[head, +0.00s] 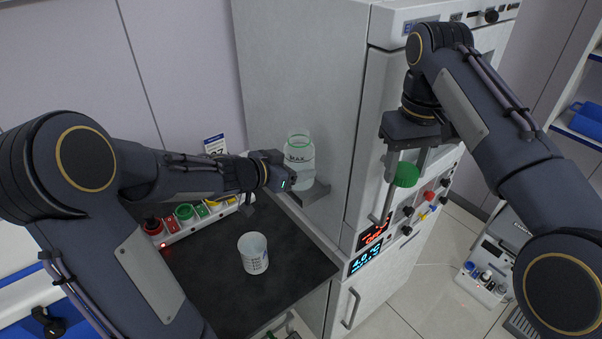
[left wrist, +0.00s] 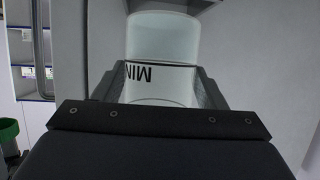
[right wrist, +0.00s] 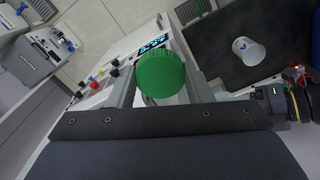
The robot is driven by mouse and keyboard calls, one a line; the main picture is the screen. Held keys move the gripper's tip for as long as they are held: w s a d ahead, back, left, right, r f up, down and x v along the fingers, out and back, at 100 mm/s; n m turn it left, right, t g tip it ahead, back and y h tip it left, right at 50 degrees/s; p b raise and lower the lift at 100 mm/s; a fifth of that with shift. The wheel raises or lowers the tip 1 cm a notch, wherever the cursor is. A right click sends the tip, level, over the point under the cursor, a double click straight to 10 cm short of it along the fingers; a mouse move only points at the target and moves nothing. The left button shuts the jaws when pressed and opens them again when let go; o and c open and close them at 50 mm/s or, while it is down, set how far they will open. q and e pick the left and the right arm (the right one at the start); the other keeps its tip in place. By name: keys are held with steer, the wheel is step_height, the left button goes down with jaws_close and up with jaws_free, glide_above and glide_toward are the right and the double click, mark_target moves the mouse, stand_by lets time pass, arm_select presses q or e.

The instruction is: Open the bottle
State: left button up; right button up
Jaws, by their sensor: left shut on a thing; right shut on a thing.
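My right gripper (head: 400,178) is shut on a green ribbed cap (head: 406,175), in front of the cabinet and to the right of the bottle. The cap (right wrist: 160,74) also shows between the fingers in the right wrist view. Cap and bottle are apart.
A white cup (head: 253,253) stands on the dark worktop (head: 205,290). The cabinet (head: 375,255) has knobs, displays and a door handle near my right gripper.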

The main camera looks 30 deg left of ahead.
arm_select(q)
steer(key=shift+w+d, duration=0.2)
steer(key=shift+w, duration=0.5)
steer(key=shift+w+d, duration=0.2)
steer(key=shift+w, duration=0.3)
step_height(320, 180, down, 3)
steer(key=shift+s+b, duration=0.1)
steer(key=shift+b, duration=0.55)
arm_select(e)
steer(key=shift+f, duration=0.65)
arm_select(q)
steer(key=shift+a+f, duration=0.1)
steer(key=shift+f, duration=0.1)
steer(key=shift+f, duration=0.1)
steer(key=shift+f, duration=0.15)
arm_select(e)
steer(key=shift+f, duration=0.15)
arm_select(q)
steer(key=o, duration=1.9)
